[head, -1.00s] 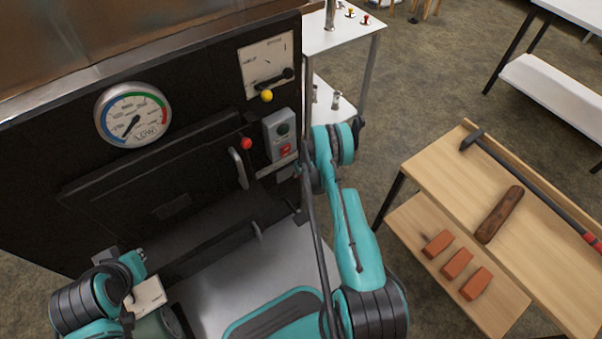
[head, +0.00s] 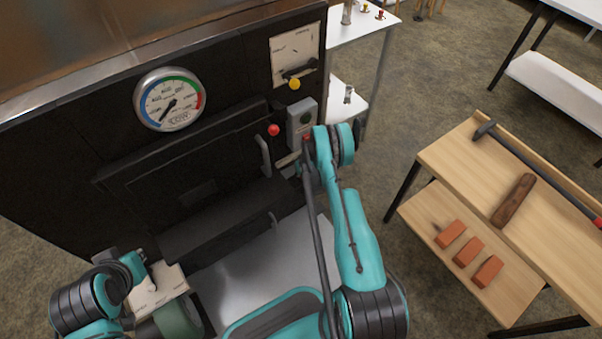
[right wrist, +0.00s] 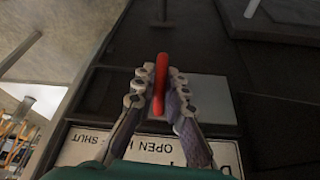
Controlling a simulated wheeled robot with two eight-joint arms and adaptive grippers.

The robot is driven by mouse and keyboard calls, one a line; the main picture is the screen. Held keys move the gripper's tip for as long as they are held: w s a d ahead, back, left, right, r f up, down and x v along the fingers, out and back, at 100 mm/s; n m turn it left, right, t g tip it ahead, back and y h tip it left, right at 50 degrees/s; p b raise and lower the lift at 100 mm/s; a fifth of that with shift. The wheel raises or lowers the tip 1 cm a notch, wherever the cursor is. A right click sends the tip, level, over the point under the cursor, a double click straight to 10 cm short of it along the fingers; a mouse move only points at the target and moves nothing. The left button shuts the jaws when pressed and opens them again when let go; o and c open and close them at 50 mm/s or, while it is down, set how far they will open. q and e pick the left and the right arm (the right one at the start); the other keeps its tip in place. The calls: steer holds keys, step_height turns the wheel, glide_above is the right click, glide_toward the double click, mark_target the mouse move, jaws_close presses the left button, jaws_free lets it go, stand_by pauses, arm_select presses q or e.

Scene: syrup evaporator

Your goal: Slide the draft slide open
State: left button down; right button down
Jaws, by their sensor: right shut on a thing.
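In the right wrist view, my right gripper (right wrist: 160,85) is shut on an upright red handle (right wrist: 161,72) of the draft slide. A pale metal plate (right wrist: 212,98) lies behind its fingers. A white label (right wrist: 150,150) reading "OPEN" and "SHUT" is close below, partly hidden by the gripper.
The front carries a round gauge (head: 169,100), a red knob (head: 274,130), a yellow knob (head: 294,84) and a grey switch box (head: 301,122) close to my right arm. A wooden bench (head: 465,165) with bricks stands at the right. Open floor lies between.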

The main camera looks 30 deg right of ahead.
steer(key=c, duration=1.6)
jaws_free()
steer(key=shift+a, duration=0.3)
steer(key=shift+o, duration=0.2)
steer(key=shift+d, duration=0.1)
steer(key=v, duration=1.2)
